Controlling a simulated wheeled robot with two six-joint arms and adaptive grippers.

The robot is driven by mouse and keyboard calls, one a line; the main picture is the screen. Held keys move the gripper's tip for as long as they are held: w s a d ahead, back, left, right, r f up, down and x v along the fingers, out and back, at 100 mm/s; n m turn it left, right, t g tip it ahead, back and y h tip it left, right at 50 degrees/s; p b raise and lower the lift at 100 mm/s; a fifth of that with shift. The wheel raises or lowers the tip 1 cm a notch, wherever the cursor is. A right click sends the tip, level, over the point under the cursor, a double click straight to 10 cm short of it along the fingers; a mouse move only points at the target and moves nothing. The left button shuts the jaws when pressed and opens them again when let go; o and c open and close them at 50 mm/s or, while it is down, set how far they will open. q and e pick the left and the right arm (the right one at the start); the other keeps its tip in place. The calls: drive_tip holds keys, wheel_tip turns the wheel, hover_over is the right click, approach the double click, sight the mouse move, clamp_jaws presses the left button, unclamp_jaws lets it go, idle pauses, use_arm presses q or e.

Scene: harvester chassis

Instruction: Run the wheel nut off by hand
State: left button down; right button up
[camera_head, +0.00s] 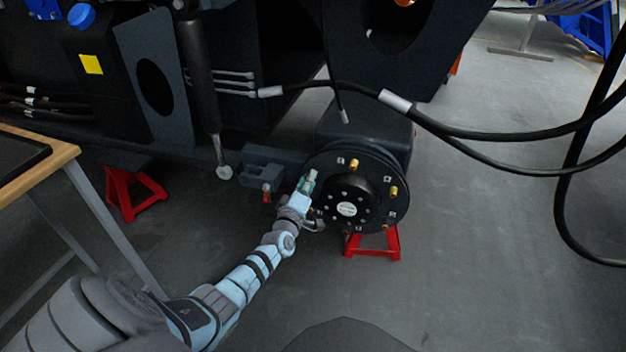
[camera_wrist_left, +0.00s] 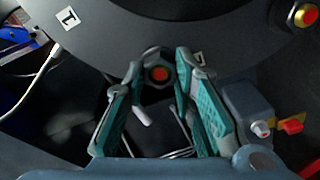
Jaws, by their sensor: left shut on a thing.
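The black round wheel hub (camera_head: 372,172) faces me in the head view, with a raised centre cap (camera_head: 347,209) and several brass-coloured nuts near its rim, such as the upper one (camera_head: 354,164). My left gripper (camera_head: 309,180) is at the hub's left edge. In the left wrist view its teal-padded fingers (camera_wrist_left: 168,84) close on a dark wheel nut (camera_wrist_left: 158,73) with a red end showing in its middle. The nut is at the fingertips, still close against the hub face; its thread is hidden. Another brass nut (camera_wrist_left: 305,15) with a red centre is at upper right. My right gripper is not in view.
Red stands are under the hub (camera_head: 373,242) and at left (camera_head: 131,190). A wood-edged table (camera_head: 62,156) is at far left. Black hoses (camera_head: 480,134) hang across the right side. The floor at lower right is clear.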

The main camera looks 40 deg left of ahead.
use_arm(q)
drive_tip(key=shift+f+n, duration=0.1)
drive_tip(key=shift+n, duration=0.6)
drive_tip(key=c, duration=1.2)
unclamp_jaws()
drive_tip(key=shift+s, duration=0.1)
drive_tip(key=shift+c, duration=0.2)
drive_tip(key=shift+c, duration=1.1)
drive_tip(key=shift+p+v, duration=0.9)
drive_tip(key=shift+v, duration=0.15)
